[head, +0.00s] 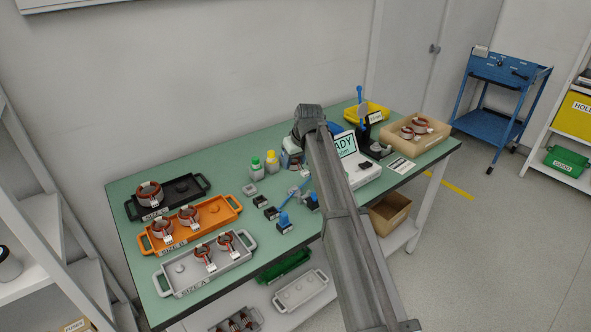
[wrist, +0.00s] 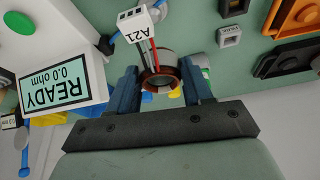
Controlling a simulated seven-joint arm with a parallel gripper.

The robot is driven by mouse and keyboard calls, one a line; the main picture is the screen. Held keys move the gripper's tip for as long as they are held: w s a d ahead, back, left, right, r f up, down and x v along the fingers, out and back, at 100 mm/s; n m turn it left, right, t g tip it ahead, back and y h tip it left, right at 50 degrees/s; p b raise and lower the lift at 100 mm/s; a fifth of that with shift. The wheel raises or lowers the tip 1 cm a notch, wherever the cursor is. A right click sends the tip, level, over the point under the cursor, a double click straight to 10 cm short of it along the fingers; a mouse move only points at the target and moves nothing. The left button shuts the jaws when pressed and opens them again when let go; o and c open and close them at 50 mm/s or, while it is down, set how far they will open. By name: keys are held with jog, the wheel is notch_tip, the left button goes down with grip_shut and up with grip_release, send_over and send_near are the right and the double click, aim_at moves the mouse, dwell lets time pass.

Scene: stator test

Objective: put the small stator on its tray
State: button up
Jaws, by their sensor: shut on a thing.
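My gripper (wrist: 161,80) is shut on a small stator (wrist: 160,84), a ring with reddish-brown windings, held between the two blue fingers. Its red lead runs to a white connector tagged A21 (wrist: 135,22). In the head view my arm hides the held stator. The grey tray marked SIZE A (head: 235,262) lies at the front left of the table. Two stators (head: 204,255) (head: 226,241) stand on it, and a bare round seat (head: 181,268) shows at its left. The held stator is away from this tray.
The orange SIZE B tray (head: 222,221) and black tray (head: 186,188) lie behind the grey one, with stators on them. Bottles (head: 272,162), small blue-and-black parts (head: 284,223) and the tester reading READY (wrist: 66,77) crowd the middle. A wooden box (head: 440,134) holds stators.

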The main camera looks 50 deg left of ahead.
jog(key=s+a+n+g, duration=0.1)
jog(key=s+a+n, duration=0.15)
jog(key=s, duration=1.15)
jog(key=s+a+n, duration=0.1)
jog(key=s+a, duration=0.2)
jog(key=s, duration=1.2)
jog(key=m, duration=0.2)
send_over(180, 269)
jog(key=shift+f, duration=1.15)
jog(key=shift+f, duration=0.1)
jog(key=shift+f, duration=2.3)
jog(key=shift+f, duration=1.25)
